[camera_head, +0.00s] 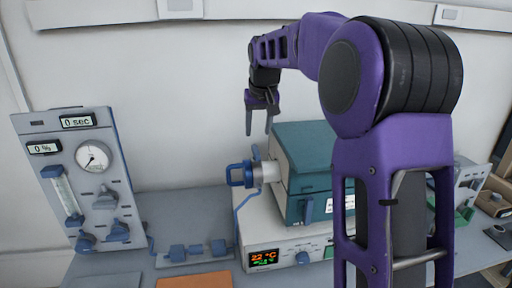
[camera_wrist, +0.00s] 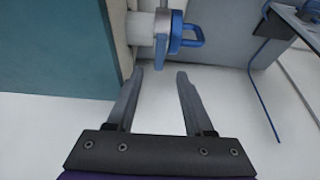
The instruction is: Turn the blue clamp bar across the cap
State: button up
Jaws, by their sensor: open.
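My gripper (camera_head: 260,132) points down above the clamp in the head view. In the wrist view its fingers (camera_wrist: 161,75) are open, with nothing between them, just short of the clamp's hanging strip.
A grey gauge panel (camera_head: 95,175) with a dial and blue knobs stands at the left. The furnace sits on a white control box (camera_head: 285,245). A brown mat (camera_head: 195,281) lies at the front.

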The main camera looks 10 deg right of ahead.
aim_at(256, 150)
jog(key=x, duration=0.8)
jog(key=shift+w+f, duration=0.15)
grip_shut()
